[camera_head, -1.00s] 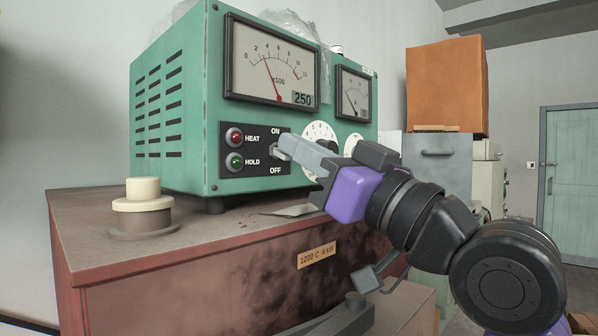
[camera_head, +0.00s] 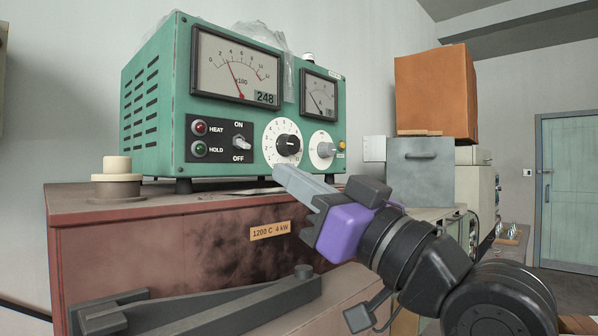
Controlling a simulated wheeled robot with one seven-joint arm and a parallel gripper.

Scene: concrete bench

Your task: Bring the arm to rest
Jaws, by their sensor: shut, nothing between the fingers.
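My gripper (camera_head: 284,174), at the end of my purple and black arm, is shut and empty. Its grey fingers point up and left, in front of the lower edge of the green control box (camera_head: 158,120). In the picture the fingertips are below the big white dial (camera_head: 272,150) and right of the ON/OFF toggle switch (camera_head: 241,143). I see a gap between the fingers and the switch. The fingers overlap the box's lower front edge; I cannot tell whether they touch anything. The switch's exact setting is hard to read.
The green box stands on a reddish furnace body (camera_head: 160,245). A cream knob (camera_head: 117,175) is at its left. A dark metal lever (camera_head: 250,302) lies low in front. An orange box (camera_head: 436,95) sits on a grey cabinet (camera_head: 420,170) behind. Open space shows toward the door (camera_head: 570,190).

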